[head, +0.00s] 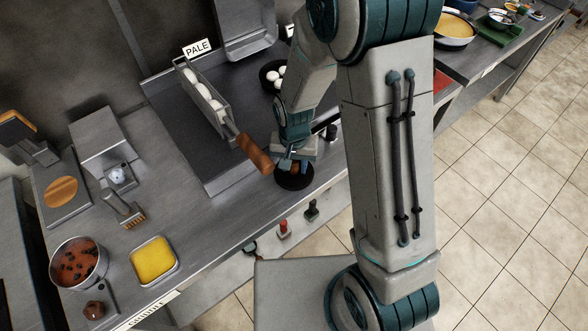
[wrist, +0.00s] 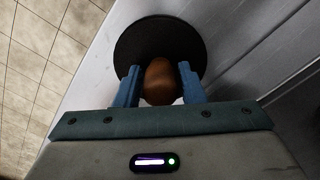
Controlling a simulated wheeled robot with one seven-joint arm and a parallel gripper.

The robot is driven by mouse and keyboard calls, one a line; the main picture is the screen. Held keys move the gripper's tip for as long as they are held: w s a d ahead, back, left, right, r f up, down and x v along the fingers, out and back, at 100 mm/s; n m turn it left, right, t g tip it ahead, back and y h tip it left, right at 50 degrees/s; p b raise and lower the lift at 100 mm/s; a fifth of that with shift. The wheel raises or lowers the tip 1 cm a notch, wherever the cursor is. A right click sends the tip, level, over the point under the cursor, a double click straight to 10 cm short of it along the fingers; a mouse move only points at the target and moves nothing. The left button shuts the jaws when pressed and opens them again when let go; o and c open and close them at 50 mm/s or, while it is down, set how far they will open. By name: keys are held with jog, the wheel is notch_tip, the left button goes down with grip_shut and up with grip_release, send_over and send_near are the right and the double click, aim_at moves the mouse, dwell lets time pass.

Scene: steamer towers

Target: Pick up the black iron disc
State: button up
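The black iron disc (head: 293,180) is round and flat, with a brown wooden knob at its middle. In the head view it is at the front edge of the steel counter, partly hidden by my gripper (head: 291,163). In the wrist view the disc (wrist: 160,38) lies beyond my fingertips. I cannot tell whether the disc touches the counter.
A wooden-handled trough (head: 203,97) of white eggs, labelled PALE, lies just left of the disc. A black pan (head: 271,73) of eggs stands behind my arm. A yellow-filled tray (head: 154,260) and a pot (head: 78,262) are at the left. Floor tiles lie beyond the counter's front edge.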

grip_shut()
jog(key=shift+w+r, duration=0.1)
jog(key=shift+r, duration=0.05)
jog(key=shift+r, duration=0.45)
notch_tip(320, 180, up, 3)
jog(key=shift+r+b, duration=0.1)
jog(key=shift+b, duration=0.35)
jog(key=w+d+r+b, duration=0.1)
jog(key=w+d+r, duration=0.4)
jog(key=d, duration=0.5)
jog(key=shift+w+d+r+b, duration=0.15)
jog(key=shift+r+b, duration=0.25)
jog(key=shift+r, duration=0.45)
